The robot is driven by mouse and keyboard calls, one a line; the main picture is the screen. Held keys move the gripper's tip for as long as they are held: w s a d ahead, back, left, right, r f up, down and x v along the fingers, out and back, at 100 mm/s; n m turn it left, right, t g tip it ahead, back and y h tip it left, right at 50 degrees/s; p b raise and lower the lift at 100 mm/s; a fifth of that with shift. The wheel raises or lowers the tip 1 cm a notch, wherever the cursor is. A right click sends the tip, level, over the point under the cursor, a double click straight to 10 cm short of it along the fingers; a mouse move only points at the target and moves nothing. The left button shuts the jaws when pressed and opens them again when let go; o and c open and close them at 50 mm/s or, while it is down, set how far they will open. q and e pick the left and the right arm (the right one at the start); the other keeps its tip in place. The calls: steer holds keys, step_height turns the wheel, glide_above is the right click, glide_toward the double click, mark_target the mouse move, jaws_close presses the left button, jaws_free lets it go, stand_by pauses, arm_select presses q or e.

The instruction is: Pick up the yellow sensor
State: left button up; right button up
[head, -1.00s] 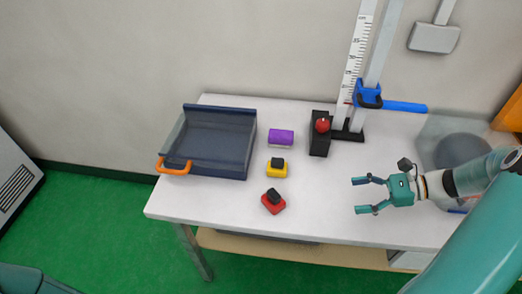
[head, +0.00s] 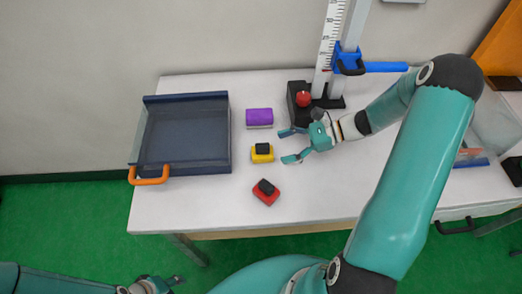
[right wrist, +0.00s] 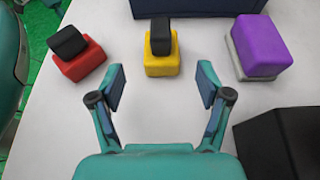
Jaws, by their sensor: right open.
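The yellow sensor (head: 262,158), a yellow block with a black top, stands on the white table (head: 190,205). It also shows in the right wrist view (right wrist: 162,66), straight ahead of the fingers and centred between them. My right gripper (head: 283,147) is open and empty, just right of the yellow sensor, with its fingertips apart from it. Both fingers show in the right wrist view (right wrist: 162,82). My left gripper (head: 162,284) is low at the bottom left, off the table; its fingers are too small to judge.
A red block with a black top (head: 266,194) lies in front of the yellow sensor, and a purple block (head: 259,117) behind it. A dark blue tray (head: 223,162) with an orange handle stands left. The drop tower (head: 330,45) and a black box with a red button (head: 303,98) stand behind my right gripper.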

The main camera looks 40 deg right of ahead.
mark_target(262, 151)
steer(key=shift+p+x, duration=0.7)
steer(key=shift+x, duration=2.95)
steer(key=shift+w+r, duration=0.15)
steer(key=c, duration=1.3)
